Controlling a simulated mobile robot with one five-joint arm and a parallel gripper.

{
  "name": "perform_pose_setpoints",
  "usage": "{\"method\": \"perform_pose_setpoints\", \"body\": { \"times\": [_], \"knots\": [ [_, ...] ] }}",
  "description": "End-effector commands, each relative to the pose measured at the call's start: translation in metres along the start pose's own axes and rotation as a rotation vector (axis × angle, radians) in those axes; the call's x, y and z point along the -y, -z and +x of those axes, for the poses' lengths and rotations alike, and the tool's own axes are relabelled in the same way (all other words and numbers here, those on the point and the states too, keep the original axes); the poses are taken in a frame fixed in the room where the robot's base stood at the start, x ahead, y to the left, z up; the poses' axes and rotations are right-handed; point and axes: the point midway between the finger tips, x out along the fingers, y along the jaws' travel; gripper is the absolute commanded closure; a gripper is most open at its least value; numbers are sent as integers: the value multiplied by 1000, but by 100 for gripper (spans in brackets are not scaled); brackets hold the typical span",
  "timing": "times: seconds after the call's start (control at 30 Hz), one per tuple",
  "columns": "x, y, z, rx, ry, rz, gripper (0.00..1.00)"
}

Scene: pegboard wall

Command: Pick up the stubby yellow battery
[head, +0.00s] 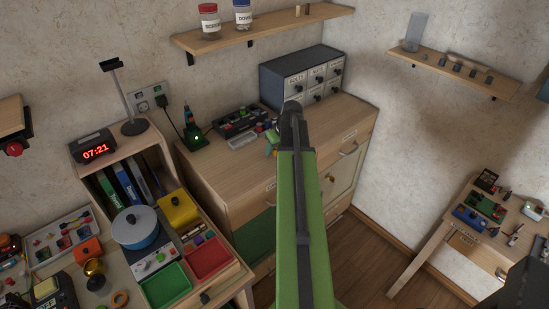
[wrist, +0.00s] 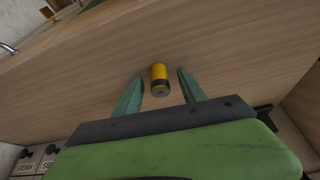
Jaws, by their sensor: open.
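The stubby yellow battery (wrist: 159,75) shows in the wrist view, yellow with a dark band and a metal end. It is on the wooden cabinet top (wrist: 235,60). My gripper (wrist: 158,78) is open, with one teal finger on each side of the battery. Both fingers look apart from it, with a gap on either side. How far the fingers are above the wood is hard to tell. In the head view my green arm hides the battery and most of the gripper.
A grey drawer unit (head: 301,75) stands at the back of the cabinet (head: 225,158). A dark tray of small items (head: 240,121) and a charger with a green light (head: 193,132) stand to the left. The right part of the top (head: 345,115) is clear.

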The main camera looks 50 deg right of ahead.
Motion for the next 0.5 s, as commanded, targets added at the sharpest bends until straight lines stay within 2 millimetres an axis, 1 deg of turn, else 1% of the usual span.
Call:
{"method": "perform_pose_setpoints", "body": {
  "times": [0.03,0.17,0.2,0.5],
  "knots": [
    [0,0,2,0,0,0,51],
    [0,0,-1,0,0,0,51],
    [0,0,-1,0,0,0,54],
    [0,0,-1,0,0,0,93]
  ]
}}
